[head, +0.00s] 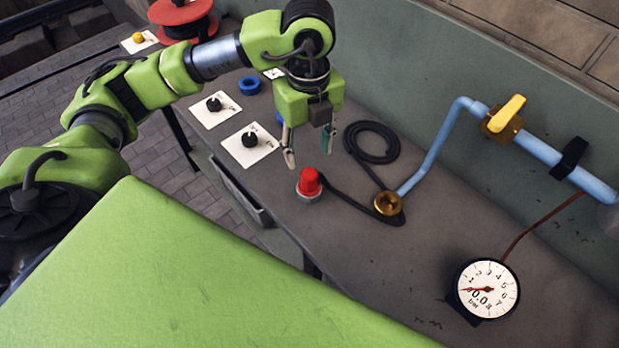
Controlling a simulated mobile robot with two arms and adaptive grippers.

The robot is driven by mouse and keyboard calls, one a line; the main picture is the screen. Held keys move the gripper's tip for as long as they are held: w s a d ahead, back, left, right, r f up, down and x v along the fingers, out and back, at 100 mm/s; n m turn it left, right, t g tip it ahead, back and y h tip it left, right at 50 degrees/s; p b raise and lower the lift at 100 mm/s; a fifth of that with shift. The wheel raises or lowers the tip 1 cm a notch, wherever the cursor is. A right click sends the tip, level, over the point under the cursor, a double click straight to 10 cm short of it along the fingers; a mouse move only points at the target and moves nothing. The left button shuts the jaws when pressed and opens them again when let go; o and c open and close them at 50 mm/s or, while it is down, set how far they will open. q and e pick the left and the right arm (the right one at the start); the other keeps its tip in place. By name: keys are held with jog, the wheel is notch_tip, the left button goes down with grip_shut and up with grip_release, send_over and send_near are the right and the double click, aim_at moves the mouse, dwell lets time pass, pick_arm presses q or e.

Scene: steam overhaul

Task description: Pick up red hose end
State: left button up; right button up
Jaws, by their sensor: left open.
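The red hose end (309,182) stands upright on the grey bench, with a grey collar at its base. A black hose (350,202) runs from it towards a brass fitting (388,204) on its right, and a coil of black hose (371,143) lies behind. My left gripper (308,158) points down above and just behind the red hose end. Its fingers are apart with nothing between them, and it appears not to touch the hose end. My right gripper does not show.
A blue pipe (434,150) with a yellow-handled valve (506,113) runs along the back wall. A pressure gauge (487,289) sits at lower right. White plates with black knobs (250,139), a blue ring (249,85) and a red reel (182,14) are at the left. The bench between fitting and gauge is clear.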

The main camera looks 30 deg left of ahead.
aim_at(310, 173)
pick_arm(q)
notch_tip(310, 173, down, 3)
jog(key=shift+r, duration=0.15)
notch_tip(310, 173, down, 4)
jog(key=p, duration=0.2)
jog(key=shift+s+d+p, duration=0.1)
jog(key=shift+s+p, duration=0.05)
jog(key=shift+p, duration=0.2)
jog(key=shift+f, duration=0.65)
grip_shut()
